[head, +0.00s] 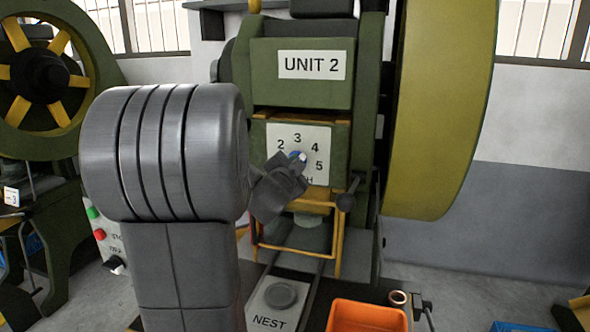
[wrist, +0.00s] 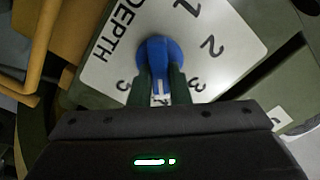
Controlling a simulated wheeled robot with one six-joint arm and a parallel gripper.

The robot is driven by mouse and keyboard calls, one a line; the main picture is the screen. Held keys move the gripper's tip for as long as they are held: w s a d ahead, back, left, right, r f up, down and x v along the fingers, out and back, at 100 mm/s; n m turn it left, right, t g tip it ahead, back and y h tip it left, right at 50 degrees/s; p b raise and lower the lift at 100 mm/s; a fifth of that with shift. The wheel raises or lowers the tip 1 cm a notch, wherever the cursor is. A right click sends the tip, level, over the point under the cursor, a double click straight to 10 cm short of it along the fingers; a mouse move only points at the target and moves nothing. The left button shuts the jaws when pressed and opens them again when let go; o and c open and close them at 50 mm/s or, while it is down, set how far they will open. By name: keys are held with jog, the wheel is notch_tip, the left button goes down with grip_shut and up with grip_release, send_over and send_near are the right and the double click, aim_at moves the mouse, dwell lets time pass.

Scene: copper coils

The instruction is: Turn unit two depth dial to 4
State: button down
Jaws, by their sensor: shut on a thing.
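The unit two depth dial is a small blue knob (head: 297,155) on a white plate (head: 322,135) marked with numbers, below the UNIT 2 sign (head: 312,65). My gripper (head: 290,166) reaches it from the lower left and partly covers it. In the wrist view the two dark fingers of my gripper (wrist: 161,82) are shut on the sides of the blue knob (wrist: 157,53). The knob's white mark faces my gripper, between the 3 and the 5.
A dark lever with a ball knob (head: 346,201) stands right of the dial plate. A yellow frame (head: 337,240) and the NEST plate (head: 270,306) are below. An orange bin (head: 367,317) is at the front.

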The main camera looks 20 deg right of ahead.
dwell(0.4)
jog(key=c, duration=1.4)
grip_release()
jog(key=shift+o, duration=0.2)
jog(key=v, duration=1.4)
jog(key=shift+p, duration=0.4)
jog(key=shift+w+d, duration=0.1)
jog(key=shift+w, duration=0.05)
jog(key=x, duration=1.3)
jog(key=shift+w+d+b, duration=0.2)
jog(key=shift+w+b, duration=0.05)
jog(key=shift+b, duration=0.2)
